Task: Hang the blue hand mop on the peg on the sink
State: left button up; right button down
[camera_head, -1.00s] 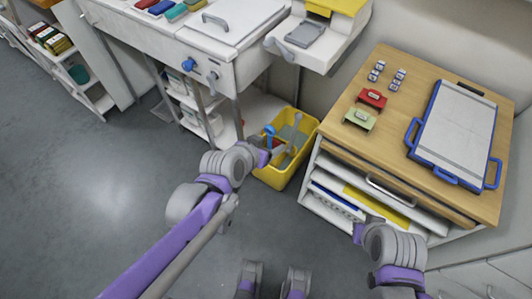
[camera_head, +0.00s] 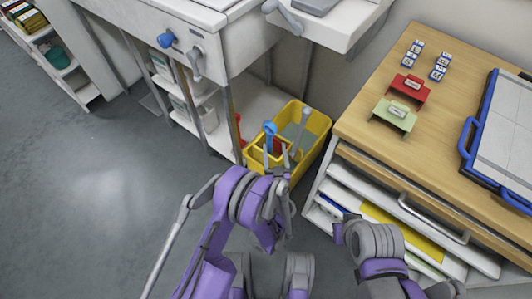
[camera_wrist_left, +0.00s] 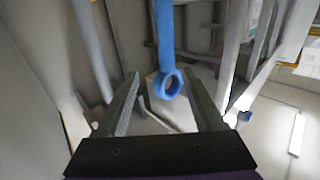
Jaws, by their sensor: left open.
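The blue hand mop (camera_head: 269,131) stands handle-up in the yellow bin (camera_head: 313,160) on the floor. Its lower part is hidden in the bin. In the left wrist view its blue handle (camera_wrist_left: 167,45) ends in a ring between my open left fingers (camera_wrist_left: 161,80), apart from both. In the head view my left gripper (camera_head: 287,165) is over the bin's near side, close to the mop. The sink front (camera_head: 150,12) carries a blue knob-like piece (camera_head: 166,39) and a grey handle-like piece (camera_head: 195,63); I cannot tell which is the peg. My right gripper's jaws do not show.
Grey handles (camera_head: 306,118) stand in the bin beside the mop. A wooden-topped cabinet (camera_head: 370,125) is to the right, with a red stand (camera_head: 409,88), a green stand (camera_head: 394,114) and a blue-framed board (camera_head: 497,135). Clear floor (camera_head: 100,190) lies at left.

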aim_at(270, 141)
pick_arm(q)
jog(key=p, duration=0.2)
jog(key=w+a+f+p, duration=0.1)
jog(key=p, duration=0.1)
jog(key=w+y+p, duration=0.1)
jog(key=p, duration=0.1)
jog(key=shift+w+a+f, duration=0.2)
jog(key=shift+w+f, duration=0.05)
jog(key=w, duration=0.4)
jog(key=w+a+b, duration=0.1)
jog(key=w, duration=0.1)
jog(key=shift+f, duration=0.35)
jog(key=shift+w, duration=0.75)
grip_shut()
